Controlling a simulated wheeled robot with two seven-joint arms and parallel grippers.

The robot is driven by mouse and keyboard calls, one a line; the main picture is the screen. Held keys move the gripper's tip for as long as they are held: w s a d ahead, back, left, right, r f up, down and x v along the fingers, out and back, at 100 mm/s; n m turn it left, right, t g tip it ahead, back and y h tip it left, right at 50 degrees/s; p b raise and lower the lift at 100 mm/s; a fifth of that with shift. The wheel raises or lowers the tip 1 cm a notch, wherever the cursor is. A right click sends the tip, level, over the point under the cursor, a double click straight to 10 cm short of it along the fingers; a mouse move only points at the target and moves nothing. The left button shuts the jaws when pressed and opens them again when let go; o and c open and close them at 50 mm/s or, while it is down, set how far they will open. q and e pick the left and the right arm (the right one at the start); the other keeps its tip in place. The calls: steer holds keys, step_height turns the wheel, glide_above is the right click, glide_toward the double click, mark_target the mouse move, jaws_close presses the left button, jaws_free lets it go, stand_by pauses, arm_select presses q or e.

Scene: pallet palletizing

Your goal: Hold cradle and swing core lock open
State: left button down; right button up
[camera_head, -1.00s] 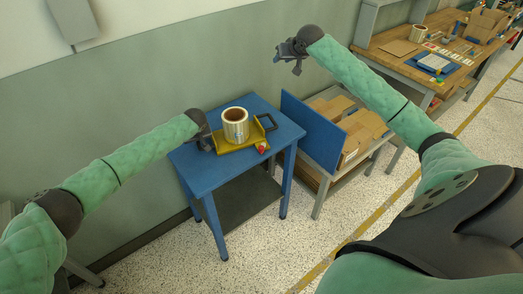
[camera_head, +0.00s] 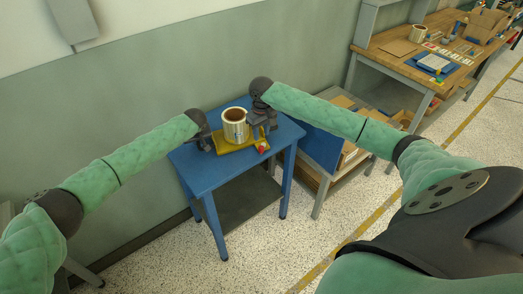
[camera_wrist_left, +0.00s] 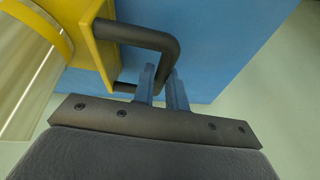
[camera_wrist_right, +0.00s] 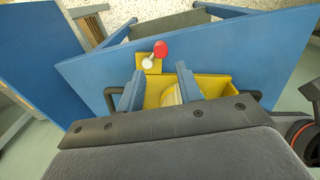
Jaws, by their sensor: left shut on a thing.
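The yellow cradle (camera_head: 228,149) sits on a blue table (camera_head: 200,175) and bears a pale roll (camera_head: 235,128) with a brown core. My left gripper (camera_wrist_left: 163,88) is shut on the black handle (camera_wrist_left: 150,38) at the cradle's left end; in the head view the gripper (camera_head: 209,144) partly hides it. The core lock shows a red knob (camera_wrist_right: 160,48) and a pale stem (camera_wrist_right: 146,63) on a yellow tab, at the cradle's front right. My right gripper (camera_wrist_right: 158,88) is open and empty above the cradle, its fingers apart, with the lock just beyond the fingertips.
A blue panel (camera_head: 320,146) and a rack with cardboard boxes (camera_head: 350,155) stand to the right of the table. A wooden workbench (camera_head: 400,52) with several items is further right. The wall is close behind the table.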

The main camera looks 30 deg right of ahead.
mark_target(261, 147)
steer(key=shift+s+a+f, duration=0.15)
steer(key=shift+f, duration=3.5)
jaws_close()
